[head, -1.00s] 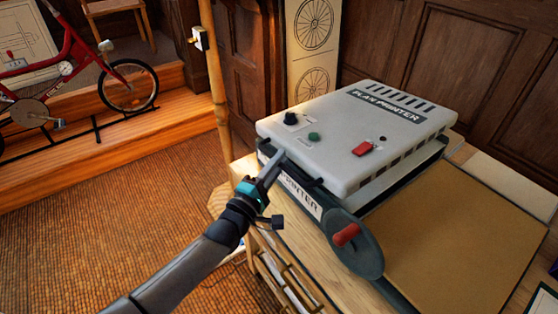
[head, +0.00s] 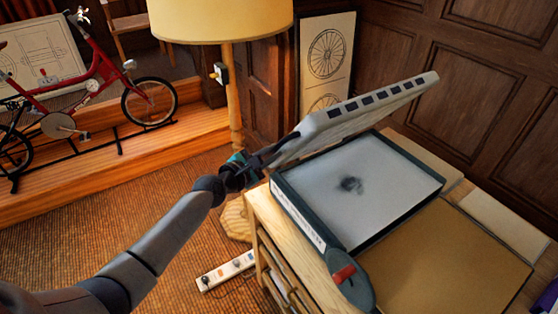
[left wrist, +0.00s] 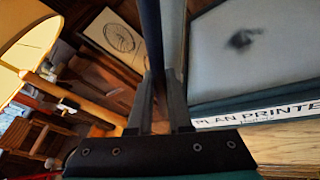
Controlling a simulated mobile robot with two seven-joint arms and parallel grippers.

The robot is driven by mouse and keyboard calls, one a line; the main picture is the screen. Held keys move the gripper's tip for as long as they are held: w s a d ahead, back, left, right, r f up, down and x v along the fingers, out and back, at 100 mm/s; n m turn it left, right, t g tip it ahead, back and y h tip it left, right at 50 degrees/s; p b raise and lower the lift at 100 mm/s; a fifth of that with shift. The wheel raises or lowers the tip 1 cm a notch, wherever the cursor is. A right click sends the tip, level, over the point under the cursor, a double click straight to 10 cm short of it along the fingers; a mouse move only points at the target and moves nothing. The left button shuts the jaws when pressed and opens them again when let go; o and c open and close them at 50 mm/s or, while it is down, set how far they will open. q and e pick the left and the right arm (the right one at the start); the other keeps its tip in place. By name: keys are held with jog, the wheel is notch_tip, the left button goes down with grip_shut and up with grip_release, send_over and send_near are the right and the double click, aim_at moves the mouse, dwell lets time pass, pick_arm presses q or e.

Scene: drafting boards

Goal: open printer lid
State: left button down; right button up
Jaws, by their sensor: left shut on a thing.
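The printer (head: 295,205) stands on a wooden cabinet, its dark frame around a pale flat bed with a dark smudge. Its light grey lid (head: 365,112) is raised and tilted, with a clear gap over the bed, and dark slots show along its edge. My left gripper (head: 272,154) is shut on the lid at its near left edge. In the left wrist view, the fingers (left wrist: 160,95) stand on either side of the lid's edge, seen nearly edge-on, with the bed (left wrist: 255,50) to the right. The exact grip contact is partly hidden. My right gripper is not in view.
A lamp (head: 220,20) stands close behind my left gripper. A power strip (head: 228,271) lies on the floor. Wood panelling is behind.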

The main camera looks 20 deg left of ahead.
pick_arm(q)
jog(key=w+a+r, duration=0.1)
jog(key=w+a+n+g+p, duration=0.1)
jog(key=shift+a+r+n+h, duration=0.3)
jog(key=shift+r, duration=0.05)
jog(key=shift+w+a+r+n+g, duration=0.1)
jog(key=shift+w+a+n+g, duration=0.3)
jog(key=shift+w+a+n, duration=0.35)
jog(key=shift+a, duration=0.2)
jog(key=c, duration=0.8)
grip_release()
jog(key=shift+h, duration=0.3)
jog(key=shift+c, duration=0.2)
jog(key=p+v, duration=0.3)
jog(key=v, duration=1.2)
jog(key=shift+s+p, duration=0.15)
jog(key=shift+p, duration=0.15)
